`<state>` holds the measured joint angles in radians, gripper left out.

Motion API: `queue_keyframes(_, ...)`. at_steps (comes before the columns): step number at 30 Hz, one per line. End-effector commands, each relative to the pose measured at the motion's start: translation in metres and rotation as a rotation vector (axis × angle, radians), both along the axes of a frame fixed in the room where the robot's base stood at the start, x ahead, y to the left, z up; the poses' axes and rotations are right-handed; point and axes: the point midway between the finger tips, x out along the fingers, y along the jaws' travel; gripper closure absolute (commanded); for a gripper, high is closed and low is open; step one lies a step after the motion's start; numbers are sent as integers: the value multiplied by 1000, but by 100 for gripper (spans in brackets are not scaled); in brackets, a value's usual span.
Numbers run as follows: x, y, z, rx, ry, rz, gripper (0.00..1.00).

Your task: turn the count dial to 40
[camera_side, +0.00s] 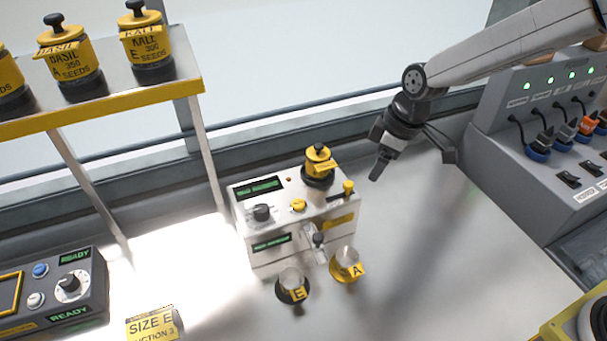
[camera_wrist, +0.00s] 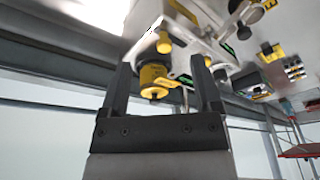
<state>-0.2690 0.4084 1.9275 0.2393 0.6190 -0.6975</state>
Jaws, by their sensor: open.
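The white seeder machine (camera_side: 290,245) stands on the bench in the middle of the side view. A black dial (camera_side: 262,212) sits on its top left, below a green-lit display (camera_side: 259,188); I cannot read its setting. A second knob with a white pointer (camera_side: 69,284) is on the dark console at the left. Which one is the count dial is not legible. My gripper (camera_side: 413,165) is open and empty, in the air to the right of the machine and apart from it. In the wrist view my gripper (camera_wrist: 161,68) has spread fingers, with the yellow seed canister (camera_wrist: 154,78) beyond them.
The yellow canister (camera_side: 319,166) stands upright on the machine's top, near a yellow knob (camera_side: 299,205). Cups marked E (camera_side: 293,285) and A (camera_side: 346,265) stand in front. A canister shelf (camera_side: 110,112) is at the left and a socket panel (camera_side: 545,130) at the right.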

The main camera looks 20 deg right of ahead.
Motion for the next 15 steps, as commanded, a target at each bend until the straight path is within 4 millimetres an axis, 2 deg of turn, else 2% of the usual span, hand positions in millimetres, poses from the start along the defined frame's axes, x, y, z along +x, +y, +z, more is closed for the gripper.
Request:
queue_keyframes(1,9,17,-1,7,-3,68,19)
queue_keyframes(6,30,72,-3,39,-17,296,19)
queue_keyframes(12,44,137,-5,86,-45,554,19)
queue_keyframes(15,46,163,-6,108,-59,657,19)
